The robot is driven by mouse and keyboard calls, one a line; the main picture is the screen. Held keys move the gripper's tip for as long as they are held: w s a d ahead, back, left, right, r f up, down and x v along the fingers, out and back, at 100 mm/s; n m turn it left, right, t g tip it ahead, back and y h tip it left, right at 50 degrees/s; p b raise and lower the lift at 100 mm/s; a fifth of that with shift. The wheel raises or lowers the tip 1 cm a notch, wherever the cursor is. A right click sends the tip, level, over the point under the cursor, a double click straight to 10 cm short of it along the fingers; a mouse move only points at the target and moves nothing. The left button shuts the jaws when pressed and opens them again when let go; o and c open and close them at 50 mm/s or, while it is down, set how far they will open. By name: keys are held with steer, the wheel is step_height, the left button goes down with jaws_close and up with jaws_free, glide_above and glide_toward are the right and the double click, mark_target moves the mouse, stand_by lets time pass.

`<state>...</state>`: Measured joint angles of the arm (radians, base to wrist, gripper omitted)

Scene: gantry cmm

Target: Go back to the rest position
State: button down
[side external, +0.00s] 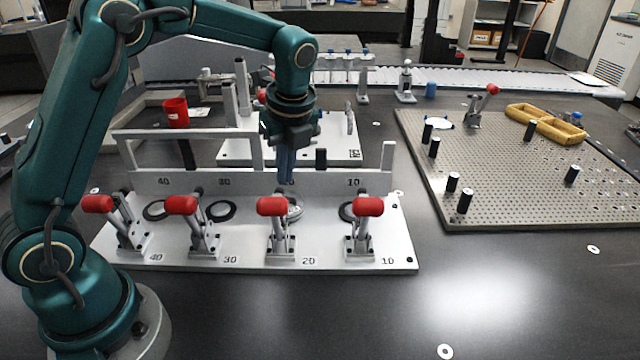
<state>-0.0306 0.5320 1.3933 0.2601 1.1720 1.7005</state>
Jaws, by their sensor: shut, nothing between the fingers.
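My gripper (286,180) points straight down over the white fixture plate (330,253), just above and behind the red-handled toggle clamp (272,207) at the mark 20. Its fingers are together and hold nothing. A round ring-shaped part (294,210) lies behind that clamp, partly hidden by it. I cannot tell the exact gap between the fingertips and the fixture.
More red-handled clamps stand at mark 40 (98,204), mark 30 (181,206) and mark 10 (369,206). A red cup (176,112) stands behind left. A perforated plate (520,190) with black pegs and a yellow tray (546,124) lies right. The front right table is mostly clear.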

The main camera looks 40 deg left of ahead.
steer(key=s+d+r+n+t+h, duration=0.1)
steer(key=s+d+r+n+t, duration=0.25)
steer(key=s+r, duration=0.65)
steer(key=s+d+f+n+t+h, duration=0.1)
steer(key=s+f+n, duration=0.3)
steer(key=n, duration=1.2)
steer(key=shift+s+d+n+h, duration=0.4)
steer(key=shift+s+d, duration=0.5)
steer(key=shift+s, duration=0.8)
steer(key=shift+t, duration=0.25)
